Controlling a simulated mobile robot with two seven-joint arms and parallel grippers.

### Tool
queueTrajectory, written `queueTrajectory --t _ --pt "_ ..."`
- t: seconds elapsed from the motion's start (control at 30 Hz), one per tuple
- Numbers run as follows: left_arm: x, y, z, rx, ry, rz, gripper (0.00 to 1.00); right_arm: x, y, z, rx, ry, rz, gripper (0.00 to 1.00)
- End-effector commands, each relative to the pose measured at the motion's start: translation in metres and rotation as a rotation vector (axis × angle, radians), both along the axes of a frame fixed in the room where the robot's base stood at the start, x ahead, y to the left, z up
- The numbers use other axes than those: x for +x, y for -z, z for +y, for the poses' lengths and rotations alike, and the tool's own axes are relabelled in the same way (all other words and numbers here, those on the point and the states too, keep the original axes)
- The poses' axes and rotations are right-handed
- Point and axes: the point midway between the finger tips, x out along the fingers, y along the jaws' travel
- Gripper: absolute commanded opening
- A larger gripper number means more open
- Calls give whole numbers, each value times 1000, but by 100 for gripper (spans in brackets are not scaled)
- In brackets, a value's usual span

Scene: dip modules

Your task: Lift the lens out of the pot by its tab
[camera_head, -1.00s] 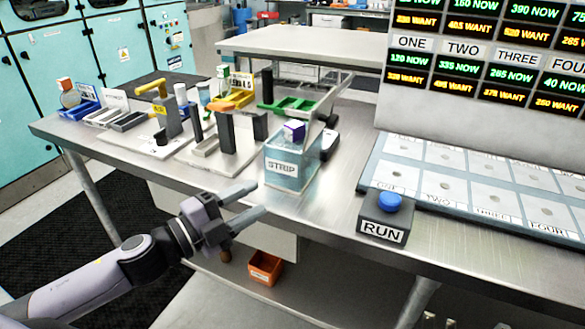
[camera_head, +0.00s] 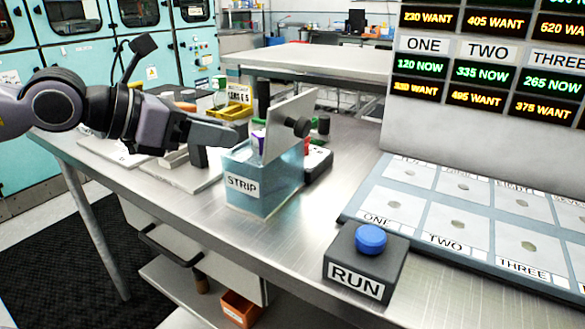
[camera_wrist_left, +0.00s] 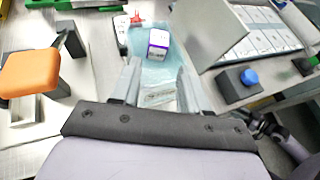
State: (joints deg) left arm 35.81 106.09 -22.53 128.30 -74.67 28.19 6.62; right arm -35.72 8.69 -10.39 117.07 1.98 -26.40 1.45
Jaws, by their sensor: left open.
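The pot (camera_head: 262,198) is a see-through blue box labelled STRIP on the steel bench. A small purple and white piece (camera_head: 258,141), apparently the lens's tab, stands in its mouth. It also shows in the left wrist view (camera_wrist_left: 158,43). The lens itself I cannot make out. My left gripper (camera_head: 236,136) is at the pot's upper left, its fingers near the rim. In the left wrist view the gripper (camera_wrist_left: 158,68) is open and empty, with the tab beyond its fingertips. Dark and lavender arm parts at that view's lower right seem to be my right arm; its jaws are unclear.
A RUN box (camera_head: 365,262) with a blue button and a labelled board (camera_head: 470,215) lie further right. An orange-topped stand (camera_wrist_left: 30,72) is left of the gripper. The bench in front is clear.

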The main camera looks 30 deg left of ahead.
Motion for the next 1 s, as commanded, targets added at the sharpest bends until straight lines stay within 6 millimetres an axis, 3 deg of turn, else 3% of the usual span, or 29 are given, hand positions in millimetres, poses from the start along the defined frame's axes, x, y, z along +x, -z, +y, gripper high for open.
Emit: queueTrajectory --t 0.57,1.0 --pt "14 6 -2 39 -13 -9 45 -10 -2 2 3 -3 24 43" --pt "30 13 -14 34 -12 -10 45 -7 -22 0 -6 -3 10 43"
